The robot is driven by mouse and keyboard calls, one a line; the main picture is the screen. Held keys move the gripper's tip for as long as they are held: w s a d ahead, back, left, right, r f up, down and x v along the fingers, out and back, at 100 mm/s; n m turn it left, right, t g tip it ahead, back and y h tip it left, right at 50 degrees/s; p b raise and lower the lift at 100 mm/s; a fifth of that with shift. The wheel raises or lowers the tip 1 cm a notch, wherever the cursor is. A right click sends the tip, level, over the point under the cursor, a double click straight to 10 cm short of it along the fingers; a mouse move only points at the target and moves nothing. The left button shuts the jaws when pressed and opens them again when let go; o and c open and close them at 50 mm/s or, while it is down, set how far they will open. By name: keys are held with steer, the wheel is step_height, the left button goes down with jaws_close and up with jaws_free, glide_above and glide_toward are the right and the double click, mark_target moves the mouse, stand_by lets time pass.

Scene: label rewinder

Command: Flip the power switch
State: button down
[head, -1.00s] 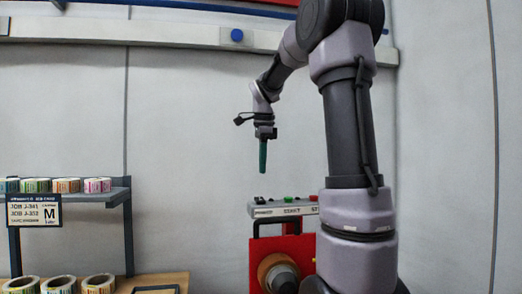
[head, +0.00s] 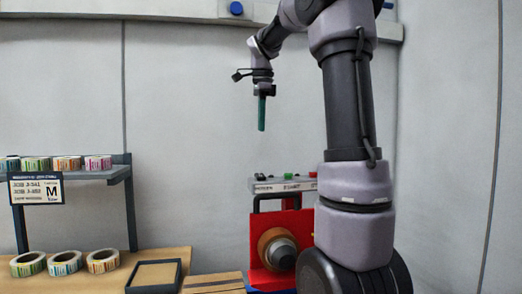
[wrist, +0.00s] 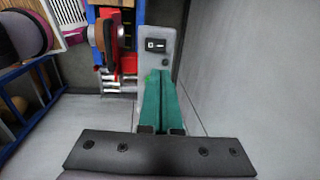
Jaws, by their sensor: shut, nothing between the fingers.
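The label rewinder has a red body (head: 296,226) with a grey control bar (head: 284,185) on top, carrying green and red buttons. In the wrist view, a black switch with a white mark (wrist: 155,45) sits on the grey end of the machine, with a small dark round part below it. The switch's position is too small to tell. My gripper (head: 262,128) has green fingers pressed together, pointing down, empty, above the control bar and apart from it in the head view. In the wrist view the fingertips (wrist: 159,74) appear just below the switch and cover part of the grey panel.
A shelf (head: 100,174) with label rolls and a job sign (head: 36,189) stands at the left. More rolls (head: 66,263), a dark-framed tray (head: 130,284) and a cardboard box (head: 213,283) are on the wooden bench. Bare wall lies behind my gripper.

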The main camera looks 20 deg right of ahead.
mark_target(260, 174)
steer(key=f, duration=0.4)
steer(key=w+f, duration=0.1)
steer(key=f, duration=0.9)
steer(key=shift+w+d, duration=0.2)
steer(key=shift+w, duration=0.1)
